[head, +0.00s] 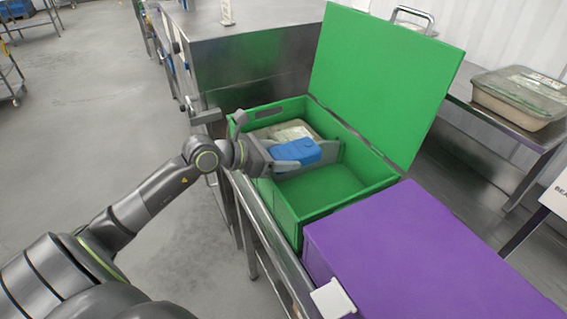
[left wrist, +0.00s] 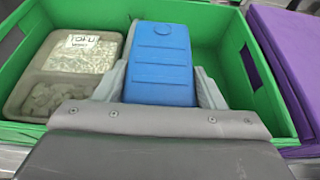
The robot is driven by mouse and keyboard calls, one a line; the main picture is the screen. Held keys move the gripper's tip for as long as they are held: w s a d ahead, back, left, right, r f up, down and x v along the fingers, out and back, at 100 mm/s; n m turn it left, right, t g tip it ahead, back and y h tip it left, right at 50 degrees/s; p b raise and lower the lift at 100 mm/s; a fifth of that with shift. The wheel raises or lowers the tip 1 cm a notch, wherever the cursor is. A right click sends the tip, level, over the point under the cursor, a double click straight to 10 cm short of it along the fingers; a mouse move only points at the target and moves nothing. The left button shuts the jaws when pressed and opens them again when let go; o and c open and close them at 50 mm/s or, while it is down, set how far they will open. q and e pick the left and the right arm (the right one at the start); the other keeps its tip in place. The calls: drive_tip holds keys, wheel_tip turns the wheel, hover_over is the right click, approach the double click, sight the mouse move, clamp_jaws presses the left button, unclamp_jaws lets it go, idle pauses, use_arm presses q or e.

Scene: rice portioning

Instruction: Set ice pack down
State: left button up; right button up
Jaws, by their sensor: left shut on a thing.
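The blue ice pack (head: 297,152) is in my left gripper (head: 303,158), which is shut on it inside the open green box. In the left wrist view the ice pack (left wrist: 160,62) lies between the two grey fingers (left wrist: 160,88). The green box (head: 290,222) has its lid (head: 375,75) raised. A tray labelled tofu (left wrist: 75,62) sits in the left part of the box, beside the ice pack; in the head view it shows partly behind the pack (head: 285,131). Whether the pack touches the box floor I cannot tell. My right gripper is not in view.
A closed purple box (head: 430,260) stands right beside the green box on a metal bench. A steel cabinet (head: 250,60) stands behind. A lidded container (head: 518,95) rests on a metal table at the right. The right part of the green box's floor (head: 325,188) is bare.

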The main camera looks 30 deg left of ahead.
use_arm(q)
drive_tip(key=shift+f, duration=1.3)
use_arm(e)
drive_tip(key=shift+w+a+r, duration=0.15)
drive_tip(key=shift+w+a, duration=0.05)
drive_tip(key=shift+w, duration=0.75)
use_arm(q)
drive_tip(key=shift+f, duration=0.1)
